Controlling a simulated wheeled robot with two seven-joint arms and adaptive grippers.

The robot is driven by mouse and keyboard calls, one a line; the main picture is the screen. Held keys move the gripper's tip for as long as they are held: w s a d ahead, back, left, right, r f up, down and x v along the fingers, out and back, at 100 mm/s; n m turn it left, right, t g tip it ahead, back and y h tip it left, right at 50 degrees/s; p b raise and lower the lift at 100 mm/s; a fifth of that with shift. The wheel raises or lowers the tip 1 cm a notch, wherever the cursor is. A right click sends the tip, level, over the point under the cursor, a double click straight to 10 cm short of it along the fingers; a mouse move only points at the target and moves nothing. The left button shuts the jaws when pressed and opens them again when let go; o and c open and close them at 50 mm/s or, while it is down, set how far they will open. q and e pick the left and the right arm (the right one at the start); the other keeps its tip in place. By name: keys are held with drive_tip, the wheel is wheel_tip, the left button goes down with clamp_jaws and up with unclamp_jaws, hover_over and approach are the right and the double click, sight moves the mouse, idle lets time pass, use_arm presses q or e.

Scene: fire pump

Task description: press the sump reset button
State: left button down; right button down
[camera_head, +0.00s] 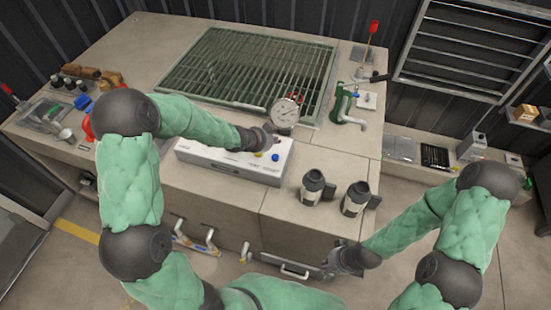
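A long white box (225,168) lies on the bench front and carries a small blue button (276,157) and a small yellow part near its right end. Which of these is the sump reset button I cannot tell. My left gripper (270,134) is over the right half of the box, just above and behind the coloured parts, and hides part of its top. Whether it touches the box is unclear. Its fingers are too small to read. My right gripper (330,266) is low at the bench's front face, near a drawer handle (295,271). Its finger opening is not clear.
A round gauge (285,112) stands just behind the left gripper, before a large floor-like grating (250,68). Two dark jars (312,187) stand right of the box. A green hand pump (344,103) is at the back right. Bare bench top (350,148) lies between.

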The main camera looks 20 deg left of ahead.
sight(275, 158)
use_arm(q)
drive_tip(key=shift+f+b, duration=2.85)
drive_tip(key=shift+f, duration=0.6)
drive_tip(key=shift+f+b, duration=0.35)
drive_tip(key=shift+f, duration=0.1)
drive_tip(key=shift+f+b, duration=0.45)
drive_tip(key=shift+r, duration=0.1)
drive_tip(key=shift+r+p, duration=0.8)
drive_tip(key=shift+p, duration=0.05)
drive_tip(key=shift+r, duration=0.1)
wheel_tip(275, 158, up, 5)
drive_tip(key=p, duration=0.4)
drive_tip(key=shift+p, duration=0.35)
